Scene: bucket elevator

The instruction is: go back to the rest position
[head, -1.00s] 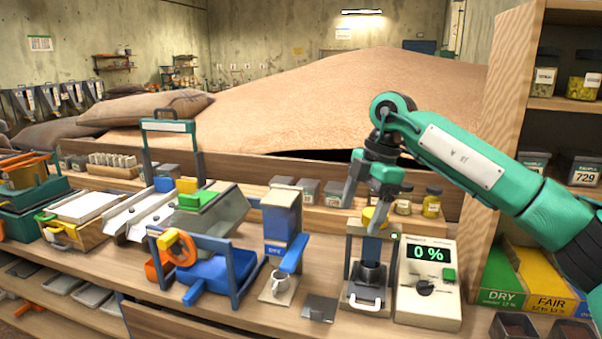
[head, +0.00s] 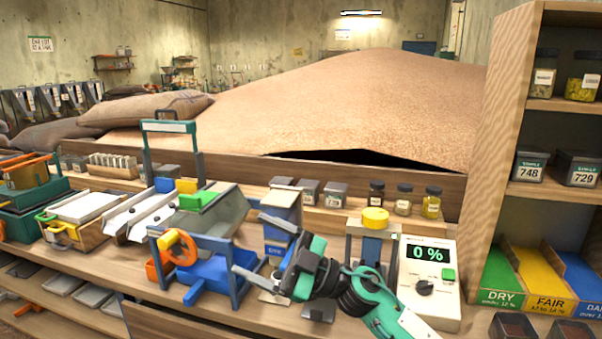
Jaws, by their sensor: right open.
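My right gripper (head: 250,244) is open and empty. It is low over the front of the bench, with its fingers pointing left. Its arm comes in from the bottom edge, right of centre. The gripper partly hides the blue and grey dispenser stand (head: 281,215) and the bench front below it. The press-like stand with a yellow knob (head: 375,219) is behind my arm, its lower part hidden. My left gripper is out of the picture.
The white meter (head: 427,279) reads 0 % right of my arm. A blue-framed machine with an orange wheel (head: 179,247) stands close left of my gripper. A wooden shelf (head: 506,150) with DRY (head: 501,280) and FAIR (head: 545,284) bins bounds the right side.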

